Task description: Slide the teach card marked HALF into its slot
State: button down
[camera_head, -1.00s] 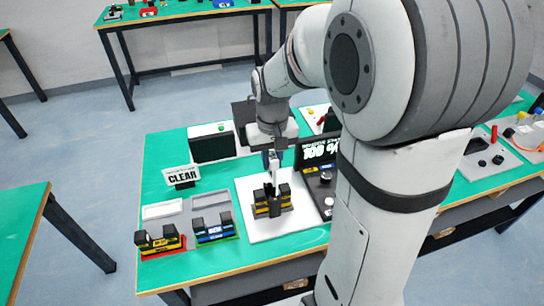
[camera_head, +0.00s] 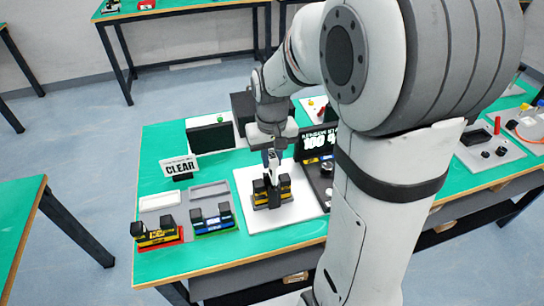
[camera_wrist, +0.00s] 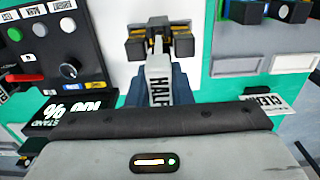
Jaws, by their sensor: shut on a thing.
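The HALF card (camera_wrist: 158,82) is a pale upright strip with black letters, seen in the wrist view. My gripper (camera_wrist: 160,92) is shut on it, with a dark finger on each side. Beyond the card's far end in the wrist view is a black and yellow slotted holder (camera_wrist: 160,40). In the head view my gripper (camera_head: 273,172) points down at this holder (camera_head: 261,199) on a white plate (camera_head: 305,207). The card's far end is between the holder's two sides. I cannot tell how deep it sits; the fingers and holder hide its lower edge.
A red-based yellow holder (camera_head: 157,237) and a blue holder (camera_head: 211,220) stand at the left. Behind them are two shallow trays, a CLEAR sign (camera_head: 179,167) and a black box (camera_head: 210,138). A control panel with knobs and buttons (camera_wrist: 62,45) is close beside the plate.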

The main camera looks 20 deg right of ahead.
aim_at(272, 173)
jog(key=shift+f, duration=0.15)
dwell(0.5)
jog(key=shift+f+b, duration=2.05)
jog(key=shift+f, duration=0.6)
jog(key=shift+f, duration=0.15)
jog(key=c, duration=1.2)
grip_release()
notch_tip(272, 173, up, 8)
jog(key=shift+f, duration=0.1)
